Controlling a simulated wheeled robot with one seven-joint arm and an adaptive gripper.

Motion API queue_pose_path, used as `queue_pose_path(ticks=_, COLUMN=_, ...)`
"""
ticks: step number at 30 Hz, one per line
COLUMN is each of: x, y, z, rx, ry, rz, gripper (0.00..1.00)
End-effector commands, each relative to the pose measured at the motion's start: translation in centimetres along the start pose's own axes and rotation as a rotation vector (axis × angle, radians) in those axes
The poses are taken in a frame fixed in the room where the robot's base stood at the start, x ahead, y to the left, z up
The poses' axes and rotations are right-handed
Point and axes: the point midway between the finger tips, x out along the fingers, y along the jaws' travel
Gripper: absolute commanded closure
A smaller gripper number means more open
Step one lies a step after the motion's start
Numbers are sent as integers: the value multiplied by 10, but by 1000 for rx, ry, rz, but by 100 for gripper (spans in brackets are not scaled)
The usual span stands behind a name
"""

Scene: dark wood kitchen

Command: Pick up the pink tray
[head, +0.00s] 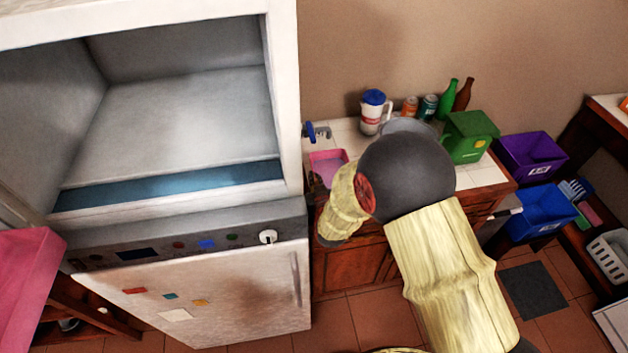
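A small pink tray-like container (328,163) sits on the white-tiled counter, just right of the white appliance. Its lower right part is hidden behind my arm. A larger deep-pink object (28,285) is cut off at the left edge of the head view; I cannot tell whether it is a tray. My arm reaches up from the bottom right, bends at a dark round joint over the counter and points down to the left. My gripper cannot be made out.
A white appliance (200,290) with an open upper compartment fills the left. The counter holds a white mug with blue lid (372,112), cans, bottles and a green bin (468,136). Purple (530,160) and blue (540,213) bins stand right. Tiled floor (350,325) shows below.

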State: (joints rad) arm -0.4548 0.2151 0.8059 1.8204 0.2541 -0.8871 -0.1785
Motion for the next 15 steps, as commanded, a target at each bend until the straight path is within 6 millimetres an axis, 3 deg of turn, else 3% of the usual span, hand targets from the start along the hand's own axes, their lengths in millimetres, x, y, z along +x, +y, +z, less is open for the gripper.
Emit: queue_pose_path(ticks=15, x=-62, y=9, z=-29, rx=0, ry=3, rz=0, gripper=100)
